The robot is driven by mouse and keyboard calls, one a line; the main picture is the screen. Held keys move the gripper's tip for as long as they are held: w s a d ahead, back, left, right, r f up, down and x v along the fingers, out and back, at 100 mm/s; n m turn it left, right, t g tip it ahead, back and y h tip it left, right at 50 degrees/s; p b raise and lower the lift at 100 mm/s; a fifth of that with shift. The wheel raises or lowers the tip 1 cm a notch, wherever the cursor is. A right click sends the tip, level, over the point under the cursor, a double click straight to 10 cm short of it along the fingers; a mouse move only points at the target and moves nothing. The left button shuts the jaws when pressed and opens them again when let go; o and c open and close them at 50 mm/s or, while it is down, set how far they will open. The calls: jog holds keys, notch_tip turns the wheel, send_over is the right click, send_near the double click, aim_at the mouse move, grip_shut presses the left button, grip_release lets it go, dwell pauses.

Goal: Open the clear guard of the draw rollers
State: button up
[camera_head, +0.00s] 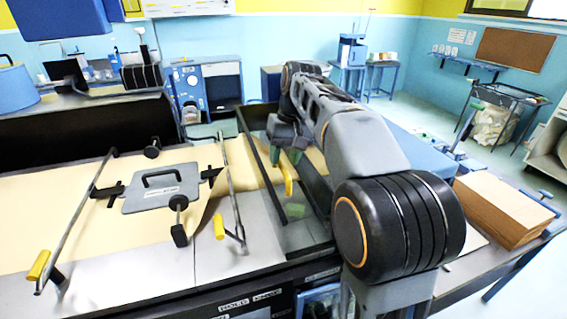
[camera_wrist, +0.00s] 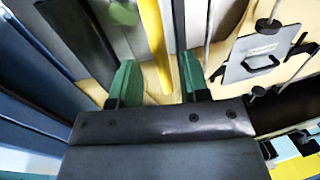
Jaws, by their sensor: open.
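The clear guard (camera_head: 303,232) of the draw rollers lies down over the right end of the paper path, between dark bars, in the head view. Its yellow handle (camera_head: 288,180) is just below my gripper (camera_head: 286,156). In the wrist view, the yellow handle (camera_wrist: 154,38) runs between the two green fingertips of my gripper (camera_wrist: 159,76). The fingers are apart, one on each side of the handle in the picture. I cannot tell whether they touch it or are level with it. My arm hides part of the guard's far right side.
A grey plate with a handle (camera_head: 160,190) lies on the brown paper (camera_head: 60,210) to the left. Rods with yellow grips (camera_head: 219,226) stand beside it. A stack of brown sheets (camera_head: 505,208) sits on the right table. Floor is free behind it.

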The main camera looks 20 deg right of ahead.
jog(key=shift+a+f, duration=0.2)
jog(key=shift+f, duration=0.6)
jog(key=shift+c, duration=0.3)
grip_shut()
